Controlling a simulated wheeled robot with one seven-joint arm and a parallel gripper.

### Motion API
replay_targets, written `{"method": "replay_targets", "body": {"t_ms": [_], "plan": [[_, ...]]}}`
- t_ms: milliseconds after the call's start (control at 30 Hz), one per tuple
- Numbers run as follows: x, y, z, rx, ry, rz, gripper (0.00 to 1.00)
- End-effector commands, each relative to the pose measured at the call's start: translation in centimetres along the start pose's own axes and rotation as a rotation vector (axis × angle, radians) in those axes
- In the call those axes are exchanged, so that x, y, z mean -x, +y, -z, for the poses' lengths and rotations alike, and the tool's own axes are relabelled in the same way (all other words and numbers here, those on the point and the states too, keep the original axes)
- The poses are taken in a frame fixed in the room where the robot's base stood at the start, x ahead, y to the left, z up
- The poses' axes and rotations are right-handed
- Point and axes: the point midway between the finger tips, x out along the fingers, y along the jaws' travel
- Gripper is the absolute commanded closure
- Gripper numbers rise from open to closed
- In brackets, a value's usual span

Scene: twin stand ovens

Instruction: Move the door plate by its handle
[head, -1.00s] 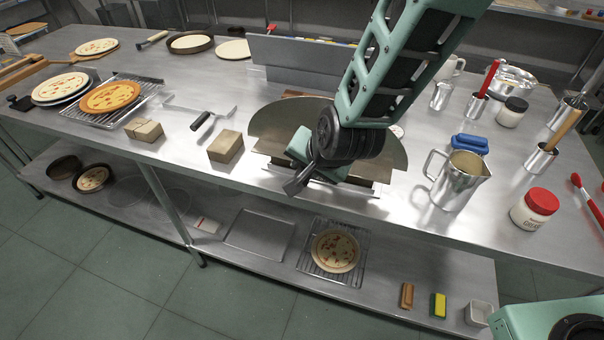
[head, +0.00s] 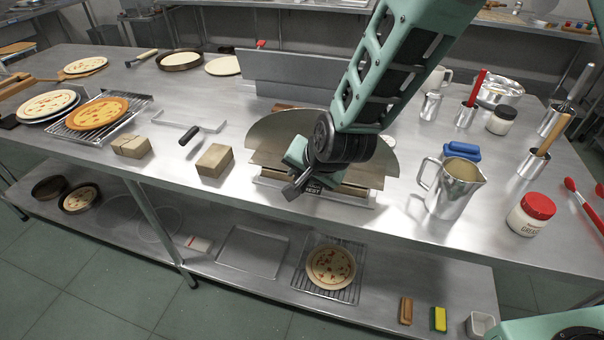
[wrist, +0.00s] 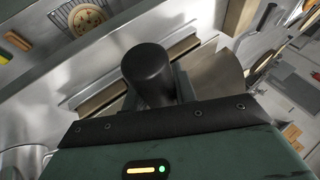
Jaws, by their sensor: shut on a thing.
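The door plate (head: 268,127) is a wide half-round metal sheet at a low stand (head: 350,198) near the front edge of the steel table. My gripper (head: 297,180) is in front of the plate, shut on its handle. In the wrist view the black cylindrical handle (wrist: 148,72) stands up close to my gripper, with part of the shiny plate (wrist: 215,82) behind it. I cannot tell whether the plate touches the stand. My fingertips are not clear in either view.
A grey upright panel (head: 285,75) stands behind the plate. A wooden block (head: 214,161) is left of the stand. A steel pitcher (head: 454,188) and a blue-handled item (head: 461,151) are to the right. A lower shelf holds a pizza (head: 331,266) on a rack.

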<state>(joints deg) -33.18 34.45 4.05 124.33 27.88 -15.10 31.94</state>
Motion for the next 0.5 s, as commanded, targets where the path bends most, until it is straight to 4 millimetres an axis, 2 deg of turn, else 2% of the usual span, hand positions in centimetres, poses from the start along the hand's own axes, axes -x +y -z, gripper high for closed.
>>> {"method": "replay_targets", "body": {"t_ms": [500], "plan": [[-0.38,0.12,-0.08,0.0,0.003,0.003,1.0]]}}
